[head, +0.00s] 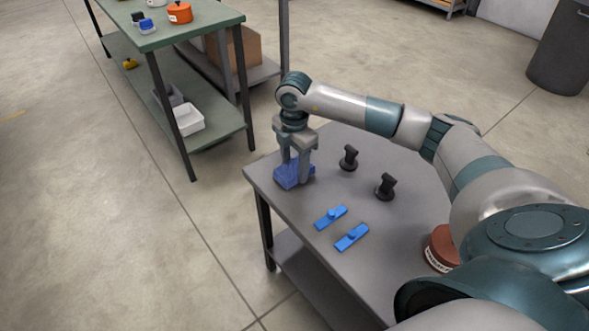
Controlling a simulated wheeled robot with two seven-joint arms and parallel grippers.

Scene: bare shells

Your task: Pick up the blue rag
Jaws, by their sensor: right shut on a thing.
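The blue rag (291,177) is a dark blue bundle at the far left corner of the grey table (350,265). My right gripper (295,166) points down over it, with its fingers shut on the rag. The rag is at or just above the table top; I cannot tell if it touches. The fingers hide part of it. My left gripper is not in view.
Two black knob-like pieces (348,158) stand right of the rag. Two bright blue flat pieces (331,217) lie nearer. A reddish-brown round container (440,248) sits partly behind my arm. A green-topped shelf table (170,28) stands beyond, across open floor.

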